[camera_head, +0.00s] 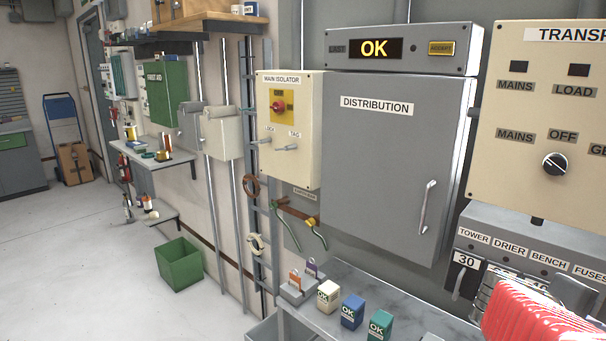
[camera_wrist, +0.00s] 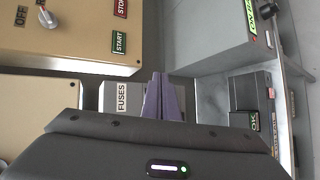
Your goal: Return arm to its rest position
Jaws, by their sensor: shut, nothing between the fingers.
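My gripper (camera_wrist: 158,92) shows in the wrist view as two dark purplish fingers pointing away from the wrist. They are together, with nothing between them. In that view they are in front of a pale block labelled FUSES (camera_wrist: 122,98), just left of them; I cannot tell the gap. My dark wrist housing with a lit strip fills the lower part of the wrist view. In the head view I cannot clearly make out the gripper.
A beige transfer panel (camera_head: 560,110) and a fuse cabinet (camera_head: 520,228) stand at the right. A grey distribution cabinet (camera_head: 390,170) is shut, beside the main isolator box (camera_head: 290,150). A shelf (camera_head: 335,315) below holds small boxes. Open floor (camera_head: 80,250) lies at the left.

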